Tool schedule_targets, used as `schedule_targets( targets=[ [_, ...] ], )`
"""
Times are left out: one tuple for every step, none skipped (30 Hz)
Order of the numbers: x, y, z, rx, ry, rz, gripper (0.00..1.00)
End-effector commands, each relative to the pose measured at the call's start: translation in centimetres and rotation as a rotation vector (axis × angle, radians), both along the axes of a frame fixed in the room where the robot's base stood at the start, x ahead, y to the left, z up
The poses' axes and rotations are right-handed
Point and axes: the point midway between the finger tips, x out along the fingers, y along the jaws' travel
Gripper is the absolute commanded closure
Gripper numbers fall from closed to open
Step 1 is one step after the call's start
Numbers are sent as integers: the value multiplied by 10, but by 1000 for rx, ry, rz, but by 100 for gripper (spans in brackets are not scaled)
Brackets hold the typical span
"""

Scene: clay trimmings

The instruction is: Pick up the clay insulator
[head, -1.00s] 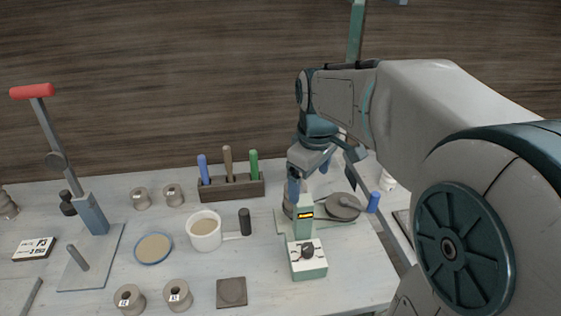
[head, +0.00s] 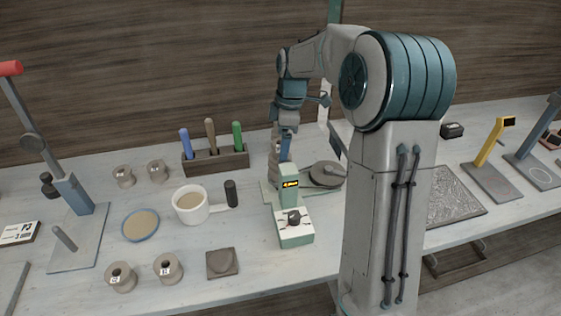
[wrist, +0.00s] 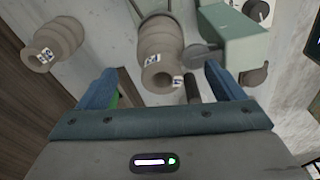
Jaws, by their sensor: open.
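A ribbed grey-brown clay insulator (wrist: 155,45) with a small white label stands ahead of my gripper (wrist: 162,88) in the wrist view, in line with the gap between the blue fingers. The fingers are apart, with no insulator gripped. A second similar insulator (wrist: 52,45), also labelled, is at the left, outside the left finger. In the head view my gripper (head: 284,148) points down behind the green device, and a ribbed insulator (head: 274,160) shows partly beside it. The device and fingers hide some of it.
The green device (head: 295,230) with a dial and lit display stands close in front of the gripper. A round grey disc (head: 327,174) is to its right. A tool rack (head: 215,160), a white cup (head: 192,205) and several labelled spools stand to the left.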

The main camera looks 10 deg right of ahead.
Motion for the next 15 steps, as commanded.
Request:
schedule_targets(
  targets=[
    [0, 1, -6, 0, 2, 0, 11],
    [0, 1, -9, 0, 1, 0, 11],
    [0, 1, -11, 0, 0, -1, 11],
    [0, 2, -13, 0, 0, -1, 11],
    [0, 2, -14, 0, 0, -1, 11],
    [0, 3, -16, 0, 1, -1, 11],
    [0, 3, -19, 0, 2, -1, 11],
    [0, 4, -22, 1, 3, -1, 11],
    [0, 5, -27, 1, 3, -1, 11],
    [0, 7, -31, 1, 4, -2, 11],
    [0, 8, -36, 1, 4, -2, 11],
    [-1, 9, -43, 1, 4, -1, 11],
    [0, 10, -47, 1, 4, -1, 11],
    [0, 10, -52, 1, 3, -1, 11],
    [0, 11, -57, 0, 2, -1, 11]
  ],
)
